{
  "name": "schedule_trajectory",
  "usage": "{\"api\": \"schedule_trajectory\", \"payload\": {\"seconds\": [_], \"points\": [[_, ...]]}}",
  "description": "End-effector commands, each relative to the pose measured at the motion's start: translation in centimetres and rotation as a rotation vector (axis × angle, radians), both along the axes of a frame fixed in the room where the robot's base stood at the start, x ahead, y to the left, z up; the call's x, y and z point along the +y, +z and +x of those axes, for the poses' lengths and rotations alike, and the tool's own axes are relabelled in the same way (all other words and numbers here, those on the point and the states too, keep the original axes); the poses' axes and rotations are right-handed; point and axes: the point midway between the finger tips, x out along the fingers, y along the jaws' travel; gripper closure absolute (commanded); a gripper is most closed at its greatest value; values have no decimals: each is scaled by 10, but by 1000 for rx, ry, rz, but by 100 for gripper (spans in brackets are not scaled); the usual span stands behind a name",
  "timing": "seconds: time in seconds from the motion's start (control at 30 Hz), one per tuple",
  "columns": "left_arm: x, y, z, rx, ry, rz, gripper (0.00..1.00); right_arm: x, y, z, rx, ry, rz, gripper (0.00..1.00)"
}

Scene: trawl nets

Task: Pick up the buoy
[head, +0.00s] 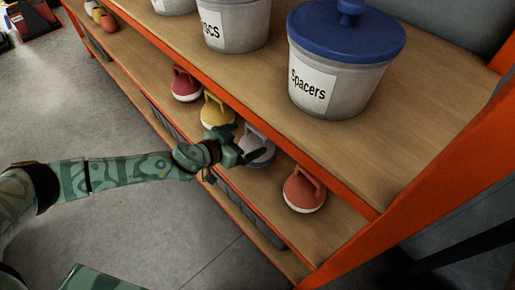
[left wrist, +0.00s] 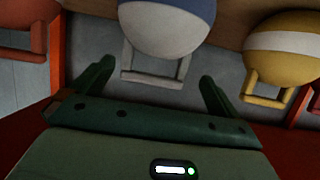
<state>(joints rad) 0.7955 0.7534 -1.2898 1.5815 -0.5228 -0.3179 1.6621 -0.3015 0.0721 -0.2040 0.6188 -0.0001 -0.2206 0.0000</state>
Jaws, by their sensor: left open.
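Several buoys with looped handles stand in a row on the lower shelf: a dark red one (head: 186,86), a yellow one (head: 213,111), a pale blue-and-white one (head: 262,155) and an orange-red one (head: 303,190). My left gripper (head: 243,148) is open at the pale blue buoy and partly covers it. In the left wrist view, the fingers of my left gripper (left wrist: 157,74) are spread either side of the blue-and-white buoy's pale handle (left wrist: 152,78), with nothing gripped. The yellow buoy (left wrist: 285,48) and an orange one (left wrist: 25,22) flank it. My right gripper is not in view.
The upper shelf (head: 240,85) overhangs the buoys and carries grey tubs, one with a blue lid (head: 345,35) labelled "Spacers". An orange upright (head: 420,180) stands at the right. Grey floor (head: 100,110) lies open left of the shelves.

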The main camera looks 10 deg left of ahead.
Motion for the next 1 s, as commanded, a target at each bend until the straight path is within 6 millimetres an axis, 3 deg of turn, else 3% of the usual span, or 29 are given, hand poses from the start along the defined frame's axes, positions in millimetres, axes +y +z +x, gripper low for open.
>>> {"api": "schedule_trajectory", "payload": {"seconds": [0.23,0.4,0.6,0.67,0.83,1.0], "points": [[-22,-23,23,0,-3,1,0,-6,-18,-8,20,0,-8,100],[-29,-26,36,1,0,1,0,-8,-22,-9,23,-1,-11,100],[-29,-24,36,0,0,-1,0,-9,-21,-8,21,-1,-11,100],[-29,-24,36,0,0,-1,14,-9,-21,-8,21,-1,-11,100],[-29,-24,36,0,0,-1,61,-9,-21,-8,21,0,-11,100],[-29,-24,37,0,0,-1,64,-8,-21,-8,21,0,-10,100]]}}
